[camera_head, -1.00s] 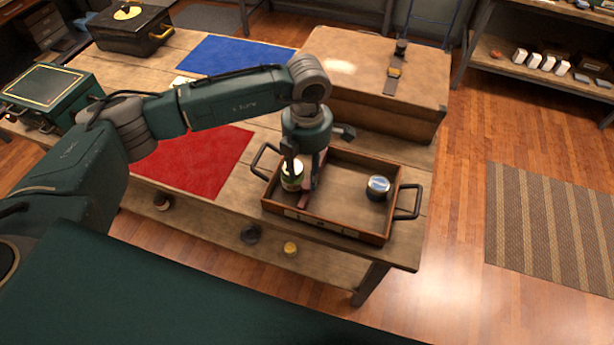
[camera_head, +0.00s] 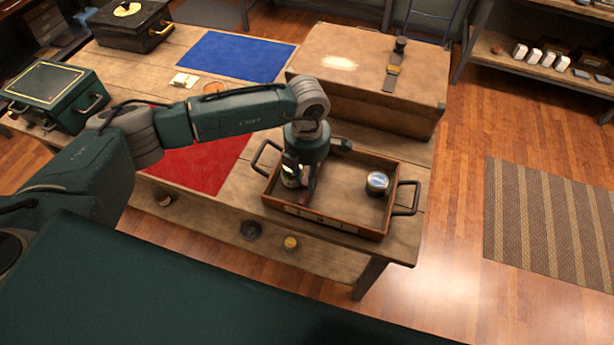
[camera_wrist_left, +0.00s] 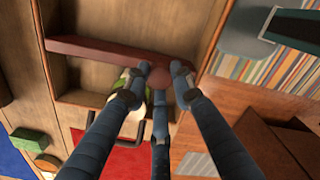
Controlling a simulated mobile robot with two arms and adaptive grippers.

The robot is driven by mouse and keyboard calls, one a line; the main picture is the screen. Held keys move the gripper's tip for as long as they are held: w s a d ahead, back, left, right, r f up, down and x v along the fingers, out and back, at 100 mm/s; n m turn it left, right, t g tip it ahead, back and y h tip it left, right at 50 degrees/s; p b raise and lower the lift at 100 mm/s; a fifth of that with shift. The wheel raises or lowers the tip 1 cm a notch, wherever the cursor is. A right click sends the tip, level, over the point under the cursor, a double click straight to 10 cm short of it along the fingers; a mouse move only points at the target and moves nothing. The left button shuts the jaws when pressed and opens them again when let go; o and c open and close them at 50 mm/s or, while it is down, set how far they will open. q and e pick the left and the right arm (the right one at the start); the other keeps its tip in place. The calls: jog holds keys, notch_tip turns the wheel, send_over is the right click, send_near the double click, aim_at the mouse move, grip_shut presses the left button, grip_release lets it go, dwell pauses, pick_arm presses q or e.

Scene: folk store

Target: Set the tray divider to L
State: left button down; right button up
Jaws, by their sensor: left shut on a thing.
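The wooden tray (camera_head: 383,238) sits on the table near its right front corner, with a black handle at each end. Its dark red divider (camera_head: 304,198) shows only in part beneath my left gripper (camera_head: 301,181). In the left wrist view the divider (camera_wrist_left: 105,51) is a long red bar with a round knob (camera_wrist_left: 158,77). My left gripper (camera_wrist_left: 159,84) is shut on that knob. A jar with a pale green label (camera_head: 290,179) stands left of the divider, partly hidden by the fingers. A jar with a blue-white lid (camera_head: 377,182) stands in the right part. Marks on the front wall are too small to read.
A large brown case (camera_head: 365,80) stands close behind the tray. A red mat (camera_head: 195,165) and a blue mat (camera_head: 235,56) lie to the left. A green box (camera_head: 55,95) stands at the table's left. The floor right of the table is clear, with a striped rug (camera_head: 550,225).

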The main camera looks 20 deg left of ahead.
pick_arm(q)
jog(key=d+b, duration=0.3)
jog(key=d, duration=0.3)
jog(key=d+b, duration=0.3)
jog(key=d, duration=0.2)
jog(key=shift+s+d+f, duration=0.15)
jog(key=shift+d, duration=0.25)
jog(key=shift+d+b, duration=0.3)
jog(key=shift+b, duration=0.05)
jog(key=shift+r, duration=0.25)
jog(key=c, duration=1.5)
grip_release()
jog(key=shift+d, duration=0.1)
jog(key=shift+o, duration=0.2)
notch_tip(320, 180, up, 12)
